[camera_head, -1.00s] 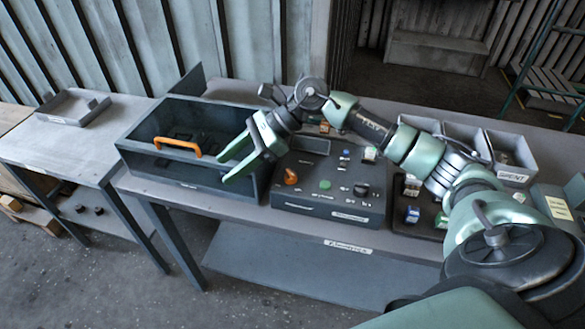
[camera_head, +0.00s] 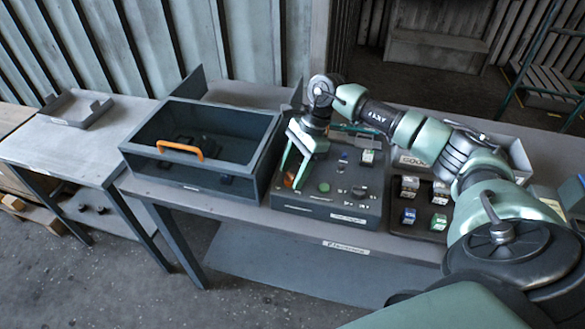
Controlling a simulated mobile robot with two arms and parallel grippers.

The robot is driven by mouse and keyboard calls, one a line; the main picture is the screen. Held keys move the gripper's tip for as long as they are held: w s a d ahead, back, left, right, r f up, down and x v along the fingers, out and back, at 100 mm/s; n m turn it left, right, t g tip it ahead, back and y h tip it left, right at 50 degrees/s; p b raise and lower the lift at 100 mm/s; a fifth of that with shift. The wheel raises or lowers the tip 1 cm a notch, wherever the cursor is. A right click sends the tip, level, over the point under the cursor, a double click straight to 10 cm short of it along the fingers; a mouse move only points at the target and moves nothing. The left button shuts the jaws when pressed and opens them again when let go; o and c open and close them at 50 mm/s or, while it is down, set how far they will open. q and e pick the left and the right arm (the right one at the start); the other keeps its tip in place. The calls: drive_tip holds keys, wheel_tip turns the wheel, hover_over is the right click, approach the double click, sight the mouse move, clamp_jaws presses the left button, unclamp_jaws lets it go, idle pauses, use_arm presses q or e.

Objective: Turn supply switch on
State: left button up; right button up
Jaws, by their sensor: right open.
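A dark control box (camera_head: 325,208) stands on the bench with several knobs and buttons on its sloped top. An orange switch knob (camera_head: 289,181) sits at its left side, partly hidden by my fingers; I cannot read its setting or label. My right gripper (camera_head: 291,175) is open and points down over the left part of the box. Its green fingertips are on either side of the orange knob; whether they touch it I cannot tell. My left gripper is not in view.
A green button (camera_head: 324,187) and a black knob (camera_head: 360,191) are to the right on the same panel. A dark tray with small blocks (camera_head: 422,226) is on the right.

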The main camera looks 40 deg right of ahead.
drive_tip(key=shift+f, duration=0.2)
clamp_jaws()
